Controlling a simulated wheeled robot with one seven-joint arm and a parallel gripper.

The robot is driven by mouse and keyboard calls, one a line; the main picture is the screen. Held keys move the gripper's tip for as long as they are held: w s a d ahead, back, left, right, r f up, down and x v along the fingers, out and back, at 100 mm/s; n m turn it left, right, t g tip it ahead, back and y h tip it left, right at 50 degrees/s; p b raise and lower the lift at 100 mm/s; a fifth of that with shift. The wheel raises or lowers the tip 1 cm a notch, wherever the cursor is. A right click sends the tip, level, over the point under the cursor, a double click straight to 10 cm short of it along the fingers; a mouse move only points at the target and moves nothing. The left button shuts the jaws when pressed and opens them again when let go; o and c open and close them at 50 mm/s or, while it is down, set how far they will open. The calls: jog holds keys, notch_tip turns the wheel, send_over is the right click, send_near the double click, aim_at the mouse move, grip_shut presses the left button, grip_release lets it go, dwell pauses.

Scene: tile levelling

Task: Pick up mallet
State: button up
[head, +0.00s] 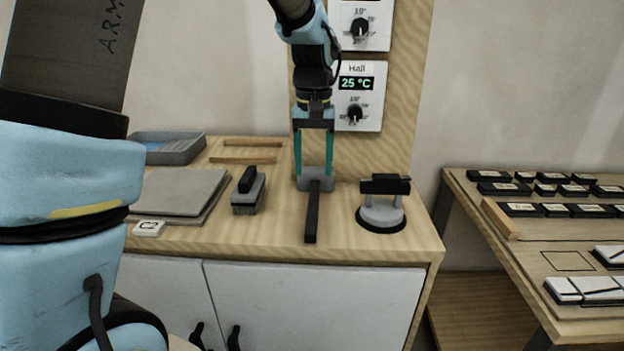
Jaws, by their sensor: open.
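The mallet (312,205) lies on the wooden top of the cabinet. Its grey head is at the back and its dark handle points toward the front edge. My gripper (314,172) is above the mallet's head, pointing down. Its two teal fingers are apart, and their tips reach down close to either side of the head. Whether the fingertips touch the head cannot be told from this view.
A suction lifter (383,210) stands right of the mallet, and a brush (248,192) lies left. Grey tiles (180,190), a label C2 (149,229) and a grey tray (168,148) are further left. A panel with dials (360,95) rises behind. Another table (520,235) stands right.

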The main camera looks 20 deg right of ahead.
aim_at(314, 191)
jog(key=shift+d+f+p, duration=0.1)
jog(key=shift+f+p, duration=0.8)
jog(key=shift+f, duration=2.65)
jog(key=shift+c, duration=0.3)
grip_shut()
